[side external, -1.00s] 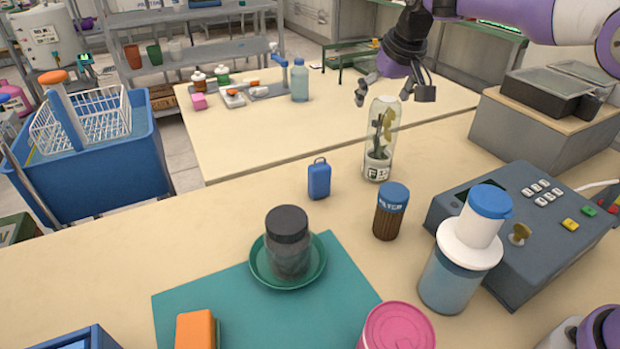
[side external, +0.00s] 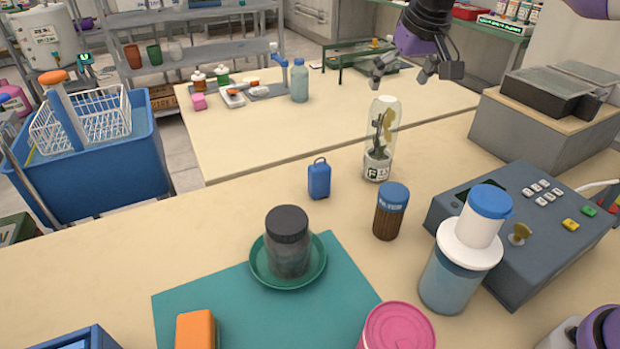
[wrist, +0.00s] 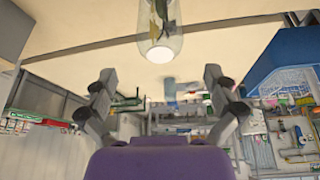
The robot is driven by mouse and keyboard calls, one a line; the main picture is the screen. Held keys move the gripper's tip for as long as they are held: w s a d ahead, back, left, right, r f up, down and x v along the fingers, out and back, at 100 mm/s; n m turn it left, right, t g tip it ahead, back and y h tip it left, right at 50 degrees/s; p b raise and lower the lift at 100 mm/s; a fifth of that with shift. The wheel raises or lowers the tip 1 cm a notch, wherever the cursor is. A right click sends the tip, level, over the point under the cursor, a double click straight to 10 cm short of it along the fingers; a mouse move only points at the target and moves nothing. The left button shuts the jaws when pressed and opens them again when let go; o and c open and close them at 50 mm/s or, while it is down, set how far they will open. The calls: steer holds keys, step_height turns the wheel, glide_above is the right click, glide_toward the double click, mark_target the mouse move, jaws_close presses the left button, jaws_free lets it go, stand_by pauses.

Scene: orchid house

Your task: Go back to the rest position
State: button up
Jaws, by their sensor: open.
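My gripper (side external: 415,77) is open and empty, high above the table at the upper right in the side external view. Its two spread fingers also show in the wrist view (wrist: 163,92), with nothing between them. A clear glass bottle with a plant inside (side external: 379,140) stands upright on the table below my gripper, apart from it. The rounded top of this bottle shows at the upper middle of the wrist view (wrist: 160,38).
Near the bottle stand a small blue case (side external: 319,180), a brown jar with a blue lid (side external: 390,215) and a grey control box (side external: 530,225). A dark-lidded jar (side external: 287,250) sits in a green dish (side external: 313,272) on a teal mat (side external: 225,290). Air around my gripper looks clear.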

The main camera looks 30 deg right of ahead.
steer(key=x, duration=1)
steer(key=shift+s+f, duration=0.1)
step_height(320, 180, up, 4)
steer(key=shift+f, duration=0.1)
steer(key=s+a+r, duration=0.6)
steer(key=a+r, duration=0.2)
steer(key=a, duration=0.2)
steer(key=n, duration=0.1)
glide_toward(385, 97)
step_height(385, 97, down, 2)
steer(key=d, duration=0.2)
steer(key=s+d+n+y, duration=0.15)
steer(key=s+d, duration=0.25)
steer(key=d, duration=0.5)
steer(key=d+f, duration=0.9)
steer(key=d, duration=0.2)
steer(key=shift+s+d+f, duration=0.35)
steer(key=shift+f, duration=0.05)
